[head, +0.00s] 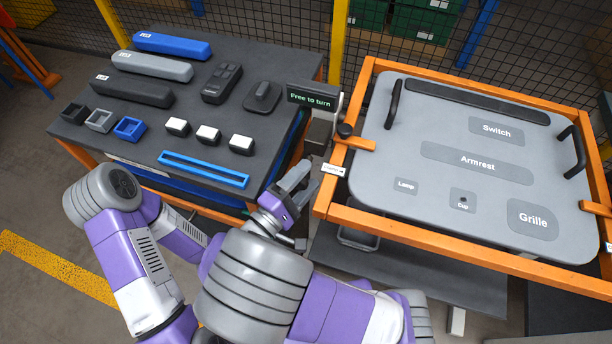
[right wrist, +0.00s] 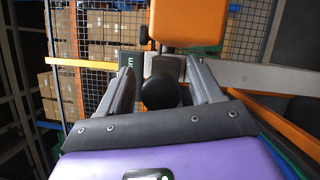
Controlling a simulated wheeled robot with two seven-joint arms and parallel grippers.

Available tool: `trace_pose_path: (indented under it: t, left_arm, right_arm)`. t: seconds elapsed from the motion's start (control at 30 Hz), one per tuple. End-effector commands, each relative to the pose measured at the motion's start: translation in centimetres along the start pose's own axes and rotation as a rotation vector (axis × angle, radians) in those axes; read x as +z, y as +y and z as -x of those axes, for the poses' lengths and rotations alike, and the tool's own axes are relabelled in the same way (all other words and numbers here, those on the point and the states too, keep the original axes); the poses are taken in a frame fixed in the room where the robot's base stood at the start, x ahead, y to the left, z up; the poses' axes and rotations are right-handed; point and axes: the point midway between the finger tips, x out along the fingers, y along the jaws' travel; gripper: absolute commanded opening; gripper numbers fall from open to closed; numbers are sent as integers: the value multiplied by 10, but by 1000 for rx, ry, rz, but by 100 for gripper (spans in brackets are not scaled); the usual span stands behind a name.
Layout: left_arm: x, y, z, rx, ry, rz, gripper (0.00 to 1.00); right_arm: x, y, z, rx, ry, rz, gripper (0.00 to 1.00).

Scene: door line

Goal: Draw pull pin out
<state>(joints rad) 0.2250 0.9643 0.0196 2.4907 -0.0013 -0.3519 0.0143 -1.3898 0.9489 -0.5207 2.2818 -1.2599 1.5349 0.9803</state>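A round black knob (right wrist: 161,91), which looks like the pull pin's head, shows in the right wrist view in front of a grey bracket and below an orange block (right wrist: 190,22). My right gripper (right wrist: 163,82) is open, with one finger on each side of the knob; gaps show between the knob and the fingers. In the head view my right gripper (head: 298,184) is between the dark table and the orange frame. I cannot pick out the knob between the fingers there. My left gripper is not in view.
An orange frame (head: 440,250) holds a grey door panel (head: 420,125) at the right. A "Free to turn" sign (head: 311,98) stands at its left corner, near an orange clamp (head: 352,143). A dark table (head: 225,125) with several parts is at the left.

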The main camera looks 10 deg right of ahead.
Motion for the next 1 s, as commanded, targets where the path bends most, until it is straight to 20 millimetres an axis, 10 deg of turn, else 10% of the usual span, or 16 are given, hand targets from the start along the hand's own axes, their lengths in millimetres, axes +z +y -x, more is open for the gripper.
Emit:
trace_pose_path:
  t: [1.0]
  left_arm:
    - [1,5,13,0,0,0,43]
  right_arm:
    - [0,0,75,-1,-2,0,65]
